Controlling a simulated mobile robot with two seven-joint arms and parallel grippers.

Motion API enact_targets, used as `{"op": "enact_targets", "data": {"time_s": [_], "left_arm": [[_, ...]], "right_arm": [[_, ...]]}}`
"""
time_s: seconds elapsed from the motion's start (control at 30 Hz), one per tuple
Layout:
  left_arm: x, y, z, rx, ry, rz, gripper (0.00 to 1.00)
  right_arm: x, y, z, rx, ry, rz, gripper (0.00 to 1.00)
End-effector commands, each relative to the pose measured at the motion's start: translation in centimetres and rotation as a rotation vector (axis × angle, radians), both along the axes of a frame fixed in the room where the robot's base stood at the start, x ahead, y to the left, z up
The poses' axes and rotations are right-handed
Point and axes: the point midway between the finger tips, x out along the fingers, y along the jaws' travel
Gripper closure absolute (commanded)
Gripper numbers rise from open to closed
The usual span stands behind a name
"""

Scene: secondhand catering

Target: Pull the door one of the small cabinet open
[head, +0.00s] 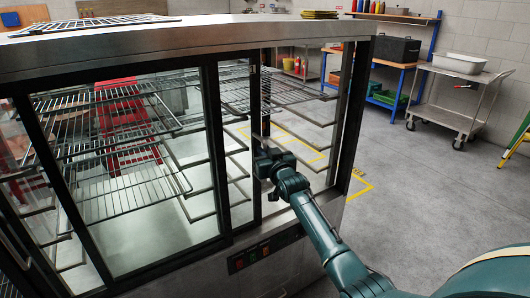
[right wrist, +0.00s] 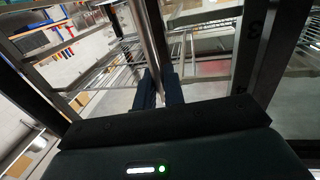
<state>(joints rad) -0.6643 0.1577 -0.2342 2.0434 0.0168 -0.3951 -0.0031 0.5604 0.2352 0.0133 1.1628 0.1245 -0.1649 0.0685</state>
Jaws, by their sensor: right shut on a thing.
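The small cabinet (head: 105,48) is a glass-sided, steel-topped case with wire shelves inside, and it fills the left and middle of the head view. Its front has dark-framed glass panels, with a dark upright (head: 214,135) between them. My right gripper (head: 268,160) is at the cabinet front, right of that upright. In the right wrist view its two dark fingers (right wrist: 160,90) are closed around a slim upright metal bar (right wrist: 151,38), which looks like a door handle. Which panel is door one, and how far it stands open, I cannot tell. My left gripper is out of view.
A control panel (head: 262,252) with coloured switches sits low on the cabinet front. A steel trolley (head: 452,100) with a white tray (head: 459,63) stands at the back right, beside a blue-framed workbench (head: 383,60).

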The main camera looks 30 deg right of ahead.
Motion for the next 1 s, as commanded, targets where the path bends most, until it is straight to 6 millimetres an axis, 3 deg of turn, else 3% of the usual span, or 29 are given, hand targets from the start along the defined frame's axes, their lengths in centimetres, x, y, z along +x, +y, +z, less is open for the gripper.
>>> {"op": "enact_targets", "data": {"time_s": [0.23,0.57,0.77,1.0], "left_arm": [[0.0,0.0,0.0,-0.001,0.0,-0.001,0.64],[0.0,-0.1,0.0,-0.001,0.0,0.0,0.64],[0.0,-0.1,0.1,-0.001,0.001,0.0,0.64],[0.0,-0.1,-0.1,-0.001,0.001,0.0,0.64]], "right_arm": [[0.0,0.0,-0.1,0.0,0.002,-0.001,0.72],[-0.4,0.0,0.0,0.0,0.0,0.0,0.72],[-2.7,0.3,-0.1,0.0,0.0,0.0,0.72],[-7.2,0.8,-0.2,-0.001,0.002,0.0,0.72]]}}
